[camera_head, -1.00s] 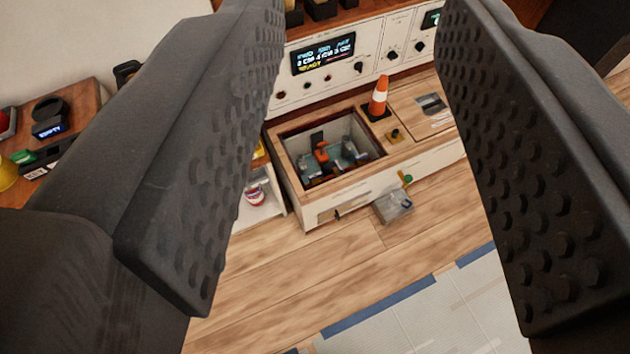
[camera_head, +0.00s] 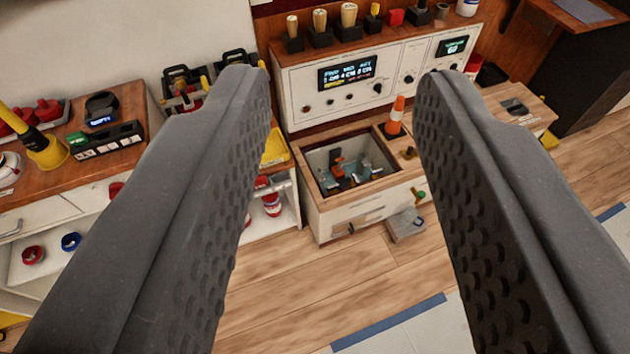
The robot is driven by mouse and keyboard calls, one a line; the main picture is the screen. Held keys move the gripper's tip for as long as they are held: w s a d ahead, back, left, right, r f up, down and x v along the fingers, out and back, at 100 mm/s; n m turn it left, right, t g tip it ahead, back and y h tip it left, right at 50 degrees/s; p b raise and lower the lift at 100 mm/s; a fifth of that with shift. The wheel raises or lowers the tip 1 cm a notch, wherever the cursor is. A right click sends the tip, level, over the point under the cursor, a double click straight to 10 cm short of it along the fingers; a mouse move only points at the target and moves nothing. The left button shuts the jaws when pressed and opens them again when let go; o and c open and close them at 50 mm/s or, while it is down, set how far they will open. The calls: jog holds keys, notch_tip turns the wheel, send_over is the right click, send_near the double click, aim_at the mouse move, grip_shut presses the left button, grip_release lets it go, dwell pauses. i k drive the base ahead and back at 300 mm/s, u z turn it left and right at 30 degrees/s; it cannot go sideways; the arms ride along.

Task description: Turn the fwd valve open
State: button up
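My gripper (camera_head: 343,95) is open and empty, with its two dark studded fingers wide apart. Between them, further off and lower, is an open square well (camera_head: 312,178) in a wooden-topped white bench. Inside it are grey-blue fittings and an orange-red part (camera_head: 337,172), which may be a valve handle. A small green knob (camera_head: 420,196) sticks out at the bench front, above a grey metal box (camera_head: 405,226). I cannot read any label, so I cannot tell which part is the fwd valve or how it is set.
A white control panel (camera_head: 300,92) with a lit screen stands behind the well. An orange cone (camera_head: 397,112) stands on the bench, right of the well. A shelf unit (camera_head: 60,208) with tools on top is at the left. The wooden floor (camera_head: 290,285) in front is clear.

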aim_at(332, 188)
jog(key=u, duration=0.4)
jog(key=i, duration=1.7)
jog(key=z, duration=0.8)
